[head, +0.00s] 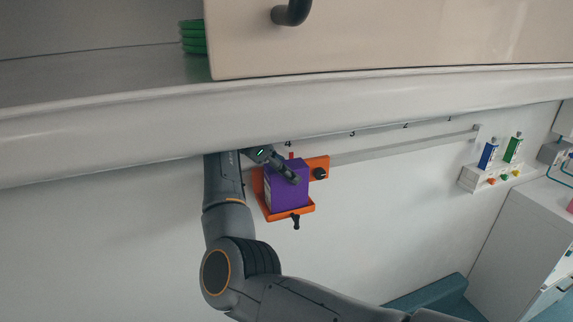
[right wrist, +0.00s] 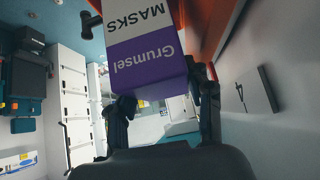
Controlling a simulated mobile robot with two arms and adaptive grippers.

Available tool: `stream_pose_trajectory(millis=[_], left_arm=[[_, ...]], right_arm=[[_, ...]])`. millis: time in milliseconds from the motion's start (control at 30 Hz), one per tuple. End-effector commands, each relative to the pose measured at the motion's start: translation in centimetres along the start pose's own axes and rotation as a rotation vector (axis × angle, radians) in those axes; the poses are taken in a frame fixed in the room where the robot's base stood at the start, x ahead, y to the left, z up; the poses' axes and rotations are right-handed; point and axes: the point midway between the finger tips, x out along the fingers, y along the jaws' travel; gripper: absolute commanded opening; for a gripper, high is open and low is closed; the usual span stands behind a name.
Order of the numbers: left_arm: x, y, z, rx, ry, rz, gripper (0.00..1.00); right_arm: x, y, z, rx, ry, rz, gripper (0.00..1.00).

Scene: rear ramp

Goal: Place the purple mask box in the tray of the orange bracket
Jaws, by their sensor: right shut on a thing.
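The purple mask box (head: 287,190) sits in or just over the tray of the orange bracket (head: 318,166) on the white wall in the head view. I cannot tell whether its bottom touches the tray. My right gripper (head: 283,170) is at the top of the box, shut on it. Part of the orange bracket (right wrist: 208,28) shows behind the box. My left gripper is not in view.
A shelf edge (head: 120,125) runs across above the bracket, close over my right arm. A grey rail (head: 405,146) runs along the wall to the right. A white rack (head: 484,181) with blue and green bottles hangs farther right, near a white cabinet (head: 520,232).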

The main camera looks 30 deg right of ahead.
Motion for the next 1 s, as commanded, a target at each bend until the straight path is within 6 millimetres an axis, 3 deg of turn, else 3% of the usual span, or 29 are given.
stream_pose_trajectory(millis=[100, 133, 167, 567, 1000], left_arm=[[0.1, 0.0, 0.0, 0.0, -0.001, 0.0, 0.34], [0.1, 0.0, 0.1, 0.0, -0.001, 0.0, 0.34], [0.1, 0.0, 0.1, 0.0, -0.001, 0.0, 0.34], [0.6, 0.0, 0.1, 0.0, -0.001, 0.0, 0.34], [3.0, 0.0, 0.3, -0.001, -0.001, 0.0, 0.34]], right_arm=[[0.1, 0.0, 0.1, 0.0, -0.001, 0.001, 0.0], [0.1, 0.0, 0.1, -0.001, -0.001, 0.001, 0.53], [0.1, 0.0, 0.1, -0.001, -0.002, 0.001, 0.59], [-0.5, 0.0, 0.2, 0.0, -0.002, -0.001, 0.61], [-6.8, -0.1, 0.1, -0.001, -0.002, -0.002, 0.61]])
